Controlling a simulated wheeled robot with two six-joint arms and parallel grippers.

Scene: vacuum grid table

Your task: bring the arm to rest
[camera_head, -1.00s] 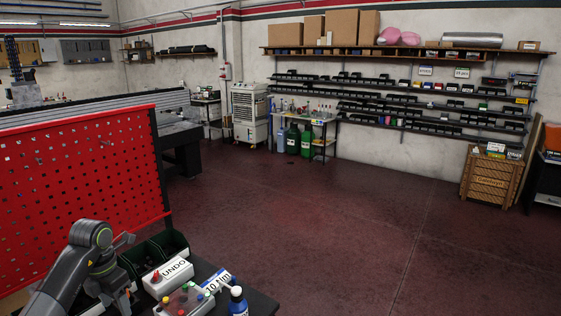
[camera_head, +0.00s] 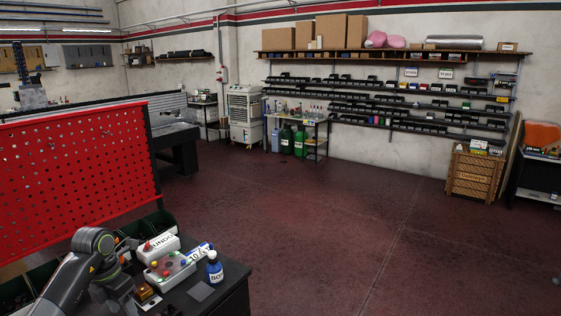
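My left arm (camera_head: 90,265) shows at the lower left, grey and bent, in front of a dark workbench. It runs down toward the bottom edge, and I cannot make out its gripper fingers. My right gripper is not in view. On the dark bench (camera_head: 234,287) beside the arm stand a white box marked UNDO (camera_head: 158,243), a control box with coloured buttons (camera_head: 170,268) and a blue bottle with a white cap (camera_head: 214,268).
A red perforated panel (camera_head: 75,155) stands behind the arm at the left. Green bins (camera_head: 152,226) sit behind the boxes. A wooden crate (camera_head: 472,176) stands at the far right, and shelves (camera_head: 400,100) line the back wall. The dark red floor (camera_head: 320,220) in the middle is clear.

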